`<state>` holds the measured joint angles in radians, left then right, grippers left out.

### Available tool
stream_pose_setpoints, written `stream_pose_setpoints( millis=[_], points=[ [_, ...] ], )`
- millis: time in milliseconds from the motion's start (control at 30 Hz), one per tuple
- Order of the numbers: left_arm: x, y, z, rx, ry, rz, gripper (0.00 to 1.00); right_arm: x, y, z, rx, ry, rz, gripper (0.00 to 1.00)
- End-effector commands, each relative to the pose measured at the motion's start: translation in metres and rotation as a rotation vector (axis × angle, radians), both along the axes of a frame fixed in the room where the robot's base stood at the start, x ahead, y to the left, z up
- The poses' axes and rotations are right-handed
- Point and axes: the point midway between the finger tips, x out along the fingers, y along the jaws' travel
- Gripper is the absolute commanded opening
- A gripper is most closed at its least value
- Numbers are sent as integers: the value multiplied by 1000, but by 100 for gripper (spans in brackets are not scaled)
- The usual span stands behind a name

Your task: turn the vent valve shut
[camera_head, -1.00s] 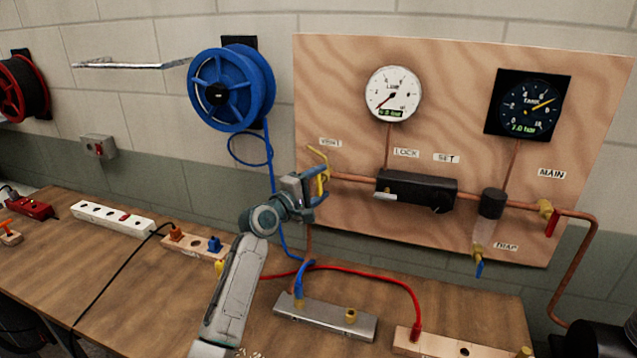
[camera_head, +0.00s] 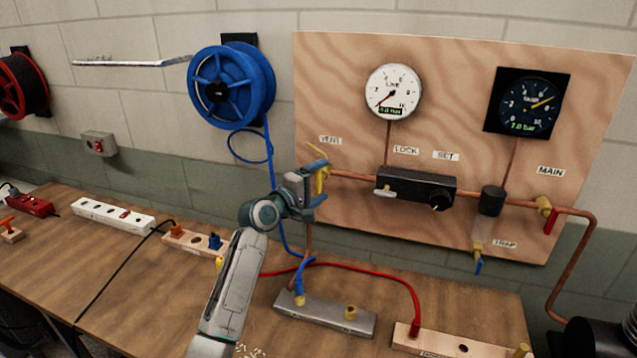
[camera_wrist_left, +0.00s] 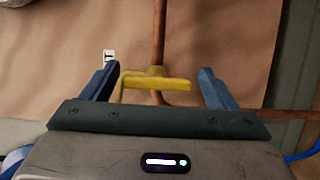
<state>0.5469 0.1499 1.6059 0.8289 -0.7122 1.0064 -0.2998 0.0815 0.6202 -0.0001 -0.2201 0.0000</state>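The vent valve's yellow handle (camera_head: 322,181) is at the left end of the copper pipe, below the VENT label (camera_head: 330,140). My left gripper (camera_head: 319,178) is at this handle, partly hiding it. In the left wrist view the gripper (camera_wrist_left: 159,78) is open, with one dark blue finger on each side. The yellow handle (camera_wrist_left: 160,84) lies crosswise between the fingers, with a visible gap at least on the right. The left end of the handle is close to the left finger; I cannot tell whether they touch. My right gripper is not in view.
The wooden panel (camera_head: 450,80) behind carries the line gauge (camera_head: 393,92), tank gauge (camera_head: 527,104), black regulator (camera_head: 416,188) and main valve (camera_head: 548,212). A blue hose hangs from the reel (camera_head: 231,87) just behind my left arm. A metal manifold block (camera_head: 326,314) sits below on the bench.

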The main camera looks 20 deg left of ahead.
Motion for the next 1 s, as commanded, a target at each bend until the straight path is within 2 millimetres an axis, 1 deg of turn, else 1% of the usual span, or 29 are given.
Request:
stream_pose_setpoints(
  millis=[233,367,467,600,733,900,1000],
  points=[
    [-1,0,1,-1,-3,0,80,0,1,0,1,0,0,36],
    [-9,5,0,1,-4,1,80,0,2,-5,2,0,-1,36],
    [-24,12,-2,3,-5,2,80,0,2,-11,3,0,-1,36],
    [-52,24,-3,5,-3,1,80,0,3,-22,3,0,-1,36],
    [-75,34,-2,4,-3,1,80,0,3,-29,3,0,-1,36],
    [-93,43,0,1,-2,1,80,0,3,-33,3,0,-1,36],
    [-98,44,1,0,-2,0,80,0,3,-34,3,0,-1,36]
  ],
)
